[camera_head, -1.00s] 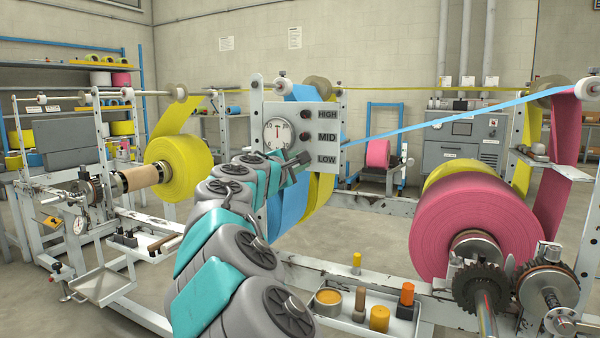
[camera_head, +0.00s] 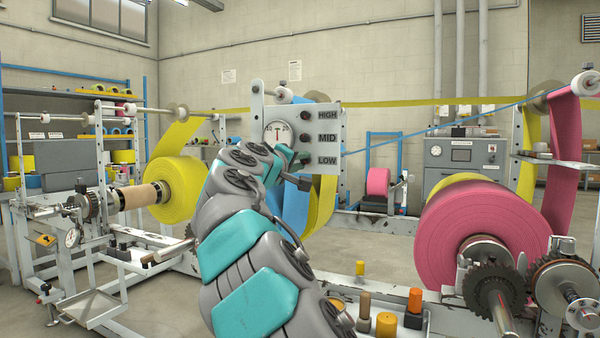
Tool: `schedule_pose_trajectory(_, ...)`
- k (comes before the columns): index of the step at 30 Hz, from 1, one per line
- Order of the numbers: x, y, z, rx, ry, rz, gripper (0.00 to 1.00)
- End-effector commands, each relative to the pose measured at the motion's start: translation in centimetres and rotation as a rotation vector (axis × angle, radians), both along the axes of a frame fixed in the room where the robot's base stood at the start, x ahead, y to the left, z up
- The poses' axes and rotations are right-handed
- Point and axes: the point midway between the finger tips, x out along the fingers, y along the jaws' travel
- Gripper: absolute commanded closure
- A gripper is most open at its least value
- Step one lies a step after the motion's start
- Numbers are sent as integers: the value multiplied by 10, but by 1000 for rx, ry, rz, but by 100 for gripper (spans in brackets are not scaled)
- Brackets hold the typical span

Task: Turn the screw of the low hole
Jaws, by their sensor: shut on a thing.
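A light grey panel (camera_head: 331,151) stands upright on the machine frame, with dark round screws beside the labels HIGH, MID and LOW. The high screw (camera_head: 305,116) and the mid screw (camera_head: 305,138) show clear of my arm. My gripper (camera_head: 297,161) is at the low hole, left of the LOW label, and is shut on the low screw. The screw and fingertips are small and mostly hidden by my wrist. A dark block-shaped part of my arm's end sticks out below the LOW label.
A yellow roll (camera_head: 180,190) stands to the left and a large pink roll (camera_head: 470,235) to the right. Blue and yellow webs hang behind the panel. Gears (camera_head: 497,295) and a tray (camera_head: 427,322) with small parts lie at the front right.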

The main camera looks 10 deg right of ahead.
Motion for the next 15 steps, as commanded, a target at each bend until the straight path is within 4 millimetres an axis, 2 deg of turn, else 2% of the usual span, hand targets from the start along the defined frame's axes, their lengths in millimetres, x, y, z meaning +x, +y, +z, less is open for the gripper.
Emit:
schedule_pose_trajectory(1, 1, 0, -4, 22, -13, 0, 100)
schedule_pose_trajectory(15, 1, 0, -3, 124, -86, 0, 100)
